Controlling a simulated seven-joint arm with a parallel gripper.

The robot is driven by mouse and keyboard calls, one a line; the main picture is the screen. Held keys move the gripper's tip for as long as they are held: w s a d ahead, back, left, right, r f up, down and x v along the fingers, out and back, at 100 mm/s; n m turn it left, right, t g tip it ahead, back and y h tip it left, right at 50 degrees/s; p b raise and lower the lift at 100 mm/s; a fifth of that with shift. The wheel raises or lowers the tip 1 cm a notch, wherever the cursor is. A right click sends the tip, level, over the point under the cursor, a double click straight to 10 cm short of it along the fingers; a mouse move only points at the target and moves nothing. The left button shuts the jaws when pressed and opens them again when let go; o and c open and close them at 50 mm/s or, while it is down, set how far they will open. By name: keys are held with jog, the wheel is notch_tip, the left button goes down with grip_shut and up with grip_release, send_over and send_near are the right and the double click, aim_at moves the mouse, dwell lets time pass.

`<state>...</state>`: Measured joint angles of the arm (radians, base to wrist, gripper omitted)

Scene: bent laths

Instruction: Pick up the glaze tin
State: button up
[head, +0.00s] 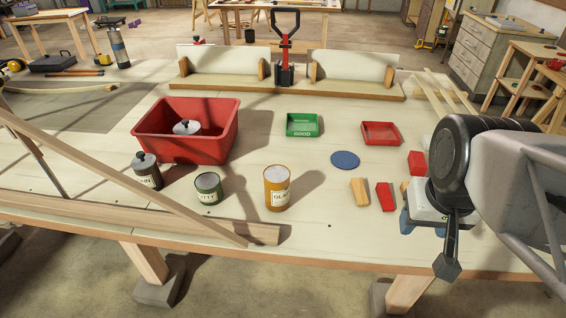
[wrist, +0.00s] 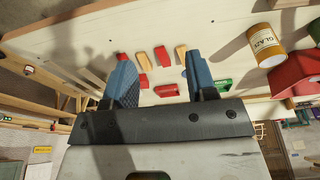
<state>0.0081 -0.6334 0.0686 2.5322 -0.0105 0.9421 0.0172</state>
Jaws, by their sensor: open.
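The glaze tin (head: 277,190) is an orange-yellow can with a pale label and grey top. It stands upright near the front middle of the bench in the head view. It also shows at the upper right of the wrist view (wrist: 266,45), outside my fingers. My gripper (wrist: 157,62) is open, its two blue fingers apart with nothing held. In the head view it is at the right, partly hidden by my arm, well to the right of the tin. Small red and yellow blocks show beyond and between the fingers in the wrist view.
Left of the glaze tin stand a green putty tin (head: 208,188) and a dark lidded tin (head: 147,175). A red bin (head: 205,150) is behind them. Wooden laths (head: 110,175) slant at left. Yellow (head: 359,192) and red (head: 385,197) blocks lie between tin and gripper.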

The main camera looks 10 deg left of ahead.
jog(key=o, duration=0.9)
jog(key=m+g+y, duration=0.2)
jog(key=m+y, duration=1.1)
jog(key=m, duration=0.5)
send_near(285, 175)
jog(key=s+a+f, duration=0.1)
jog(key=a+f, duration=0.1)
jog(key=a, duration=0.2)
jog(key=shift+w+f+m+t+y, duration=0.15)
jog(key=shift+w+m+t+y, duration=0.25)
jog(key=shift+m, duration=0.1)
jog(key=shift+x, duration=1.3)
